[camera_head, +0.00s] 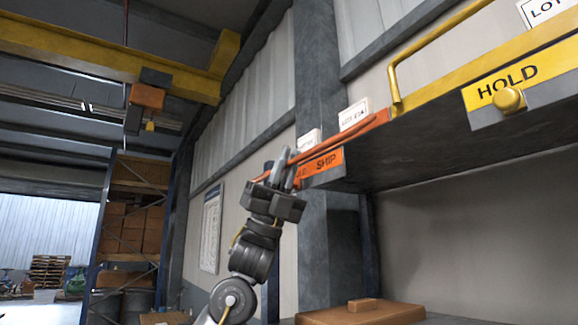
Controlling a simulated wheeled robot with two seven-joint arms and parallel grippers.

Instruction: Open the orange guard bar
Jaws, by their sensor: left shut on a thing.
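The orange guard bar (340,137) runs along the front edge of a raised shelf, beside an orange "SHIP" label (326,163). It looks lowered, close along the shelf edge. My left gripper (283,168) reaches up from below and is shut on the bar near its left end. The fingers hide part of the bar and part of the label's left side. My right gripper is not in view.
A yellow guard bar (440,50) and a yellow "HOLD" label (507,87) with a round knob (509,100) are to the right. White lot cards (354,114) stand on the shelf. A grey column (322,90) rises behind. A brown box (360,312) sits below.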

